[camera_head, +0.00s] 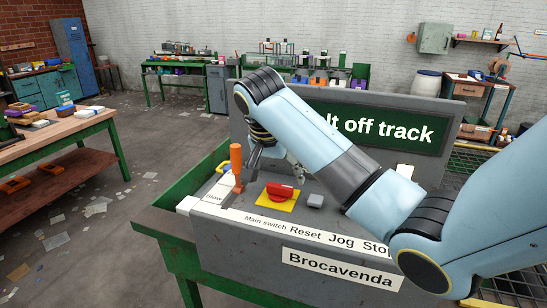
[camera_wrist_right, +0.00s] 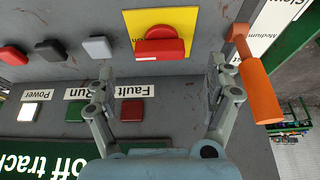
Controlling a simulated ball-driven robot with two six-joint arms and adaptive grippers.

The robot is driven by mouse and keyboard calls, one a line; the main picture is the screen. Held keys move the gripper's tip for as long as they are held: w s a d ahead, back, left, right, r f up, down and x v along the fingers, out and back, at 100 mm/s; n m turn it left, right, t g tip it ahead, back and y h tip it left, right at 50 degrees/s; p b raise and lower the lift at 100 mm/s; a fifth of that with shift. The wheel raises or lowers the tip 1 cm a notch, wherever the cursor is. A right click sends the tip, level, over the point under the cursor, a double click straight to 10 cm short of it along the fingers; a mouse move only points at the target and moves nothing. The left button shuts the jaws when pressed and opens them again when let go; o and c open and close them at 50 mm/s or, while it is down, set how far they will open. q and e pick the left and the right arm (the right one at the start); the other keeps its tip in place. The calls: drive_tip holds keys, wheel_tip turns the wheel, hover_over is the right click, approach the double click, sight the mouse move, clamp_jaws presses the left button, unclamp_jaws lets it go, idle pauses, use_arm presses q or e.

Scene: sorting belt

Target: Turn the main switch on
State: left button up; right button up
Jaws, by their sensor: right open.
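The main switch (camera_head: 280,193) is a red turning handle on a yellow square plate, on the grey sloping panel above the label "Main switch". In the right wrist view the red handle (camera_wrist_right: 160,48) lies across the picture, ahead of the fingertips and between their lines. My right gripper (camera_head: 273,163) is open and empty, behind the switch in the head view. Its two fingers (camera_wrist_right: 160,78) are spread wide in the wrist view, apart from the handle. My left gripper is not in view.
An orange lever (camera_head: 236,165) stands close left of the switch; in the wrist view (camera_wrist_right: 260,92) it is near the right finger. A grey button (camera_head: 315,201) is right of the switch. A green sign (camera_head: 400,130) reads "lt off track". The power lamp (camera_wrist_right: 30,112) looks lit white.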

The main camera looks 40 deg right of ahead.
drive_tip(key=v, duration=0.7)
idle(0.3)
drive_tip(key=s+a+f+n+t+y, duration=0.1)
drive_tip(key=s+a+f+n, duration=0.2)
drive_tip(key=s+n, duration=0.35)
drive_tip(key=s+a+f+n+y, duration=0.1)
drive_tip(key=s+a+f+n, duration=0.25)
drive_tip(key=s, duration=0.65)
drive_tip(key=s+a+f+n+t+y, duration=0.1)
drive_tip(key=s+a+f+n, duration=0.25)
drive_tip(key=s, duration=0.45)
wheel_tip(320, 180, down, 41)
drive_tip(key=s+d+g+b, duration=0.2)
drive_tip(key=b, duration=1.2)
drive_tip(key=s+f+b, duration=0.5)
drive_tip(key=s+f, duration=0.4)
drive_tip(key=f, duration=0.3)
drive_tip(key=s+d+f+g+b, duration=0.1)
drive_tip(key=s+f+b, duration=0.4)
drive_tip(key=s+f, duration=0.4)
wheel_tip(320, 180, down, 4)
drive_tip(key=shift+f, duration=0.2)
